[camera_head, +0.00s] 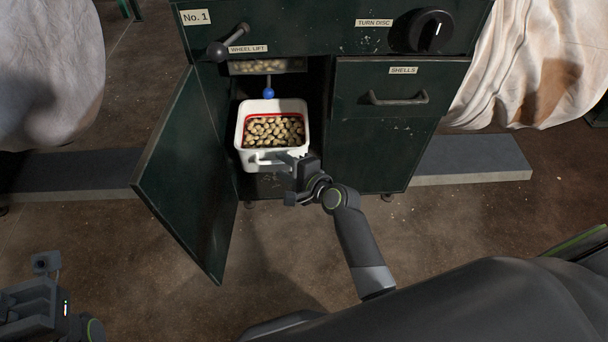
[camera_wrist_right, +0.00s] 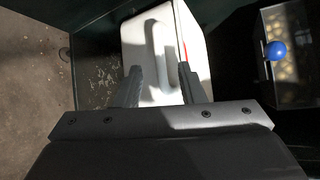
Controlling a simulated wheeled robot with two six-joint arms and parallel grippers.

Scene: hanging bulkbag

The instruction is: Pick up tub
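The white tub (camera_head: 272,106) stands inside the open compartment of the dark green cabinet, filled with nuts up to about a red line. My right gripper (camera_head: 290,160) is at the tub's front, by its handle (camera_head: 262,157). In the right wrist view, the fingers (camera_wrist_right: 159,82) are spread apart. The tub (camera_wrist_right: 193,45) and its handle (camera_wrist_right: 159,45) lie beyond and between them; contact cannot be made out. My left gripper (camera_head: 40,285) is at the lower left, away from the tub; its fingers are not clear.
The cabinet door (camera_head: 190,180) hangs open on the left. A blue ball knob (camera_head: 268,93) hangs behind the tub, below a window of nuts. The closed shells drawer (camera_head: 388,135) is to the right. Bare floor lies in front.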

